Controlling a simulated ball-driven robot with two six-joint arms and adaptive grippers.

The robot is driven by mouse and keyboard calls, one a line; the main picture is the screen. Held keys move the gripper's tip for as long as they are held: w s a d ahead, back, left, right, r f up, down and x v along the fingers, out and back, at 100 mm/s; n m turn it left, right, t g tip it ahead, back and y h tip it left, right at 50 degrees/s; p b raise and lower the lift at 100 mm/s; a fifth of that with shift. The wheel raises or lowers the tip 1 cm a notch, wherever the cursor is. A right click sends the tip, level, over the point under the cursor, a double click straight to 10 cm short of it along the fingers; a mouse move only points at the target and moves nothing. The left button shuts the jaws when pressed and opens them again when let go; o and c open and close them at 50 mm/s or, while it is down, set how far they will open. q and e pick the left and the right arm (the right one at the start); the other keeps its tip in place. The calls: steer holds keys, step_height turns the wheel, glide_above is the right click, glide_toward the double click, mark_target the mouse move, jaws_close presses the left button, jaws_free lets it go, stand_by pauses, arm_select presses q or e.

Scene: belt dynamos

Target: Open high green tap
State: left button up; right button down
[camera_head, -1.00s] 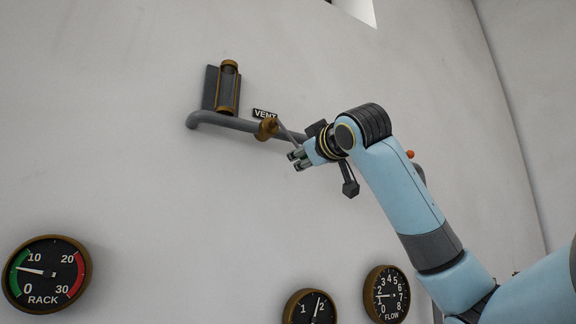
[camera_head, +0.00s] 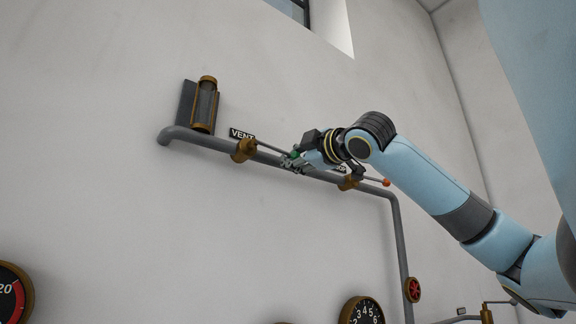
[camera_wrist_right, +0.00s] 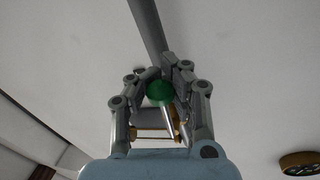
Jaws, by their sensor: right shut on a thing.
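The high green tap has a brass body (camera_head: 244,150) on the grey pipe beside the VENT label (camera_head: 241,133). Its thin lever (camera_head: 274,149) runs right from the body, close to the line of the pipe, and ends in a green knob (camera_head: 295,154). My right gripper (camera_head: 291,161) is shut on the green knob, just in front of the pipe. In the right wrist view the green knob (camera_wrist_right: 159,92) sits between the two fingers, with the metal lever below it. My left gripper is not in view.
A second brass tap (camera_head: 348,183) with an orange-red knob (camera_head: 386,182) sits just right of my gripper, partly behind it. The grey pipe (camera_head: 397,225) bends down to a red wheel (camera_head: 412,289). A sight glass (camera_head: 204,105) stands above the pipe's left end. Gauges line the bottom.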

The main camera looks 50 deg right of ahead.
steer(key=shift+s+a+r+n, duration=0.1)
steer(key=shift+r+n, duration=0.45)
steer(key=shift+n, duration=0.15)
